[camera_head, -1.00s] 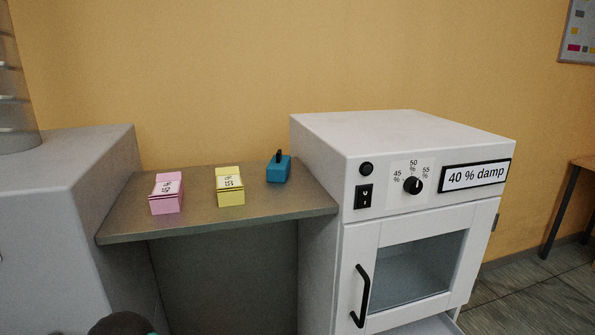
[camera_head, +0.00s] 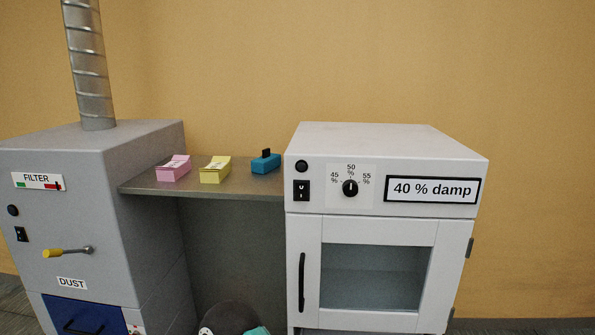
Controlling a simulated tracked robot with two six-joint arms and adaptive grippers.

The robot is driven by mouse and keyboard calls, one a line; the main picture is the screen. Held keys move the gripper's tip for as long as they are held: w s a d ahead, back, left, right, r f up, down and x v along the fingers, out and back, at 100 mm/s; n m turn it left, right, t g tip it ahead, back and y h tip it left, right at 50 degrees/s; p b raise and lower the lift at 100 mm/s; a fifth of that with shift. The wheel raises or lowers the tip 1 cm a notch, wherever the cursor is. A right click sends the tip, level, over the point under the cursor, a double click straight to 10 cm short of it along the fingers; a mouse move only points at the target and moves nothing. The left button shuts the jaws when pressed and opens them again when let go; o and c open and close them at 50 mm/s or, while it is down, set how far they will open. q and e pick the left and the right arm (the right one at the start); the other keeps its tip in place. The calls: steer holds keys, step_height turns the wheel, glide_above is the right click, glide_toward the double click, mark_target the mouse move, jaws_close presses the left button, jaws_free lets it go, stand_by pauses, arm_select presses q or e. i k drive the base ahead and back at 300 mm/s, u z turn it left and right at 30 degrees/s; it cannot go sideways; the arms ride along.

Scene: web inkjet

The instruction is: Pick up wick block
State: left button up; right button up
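Three small blocks stand in a row on the grey shelf (camera_head: 150,190) between two cabinets. One is pink (camera_head: 173,173), one yellow (camera_head: 215,174), and one blue with a black knob on top (camera_head: 265,165). The pink and yellow ones have pale labelled tops that are too small to read here. I cannot tell from the pictures which one is the wick block. Neither of my grippers shows in this view.
A grey filter cabinet (camera_head: 150,225) with a duct pipe stands left. A white cabinet (camera_head: 385,145) with a knob, a "40 % damp" sign and a closed glass door stands right. A dark rounded shape with teal (camera_head: 228,318) shows at the bottom edge.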

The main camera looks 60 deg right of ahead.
mark_target(269, 161)
steer(key=k, duration=0.85)
steer(key=z, duration=0.8)
steer(key=i, duration=1)
steer(key=z, duration=0.1)
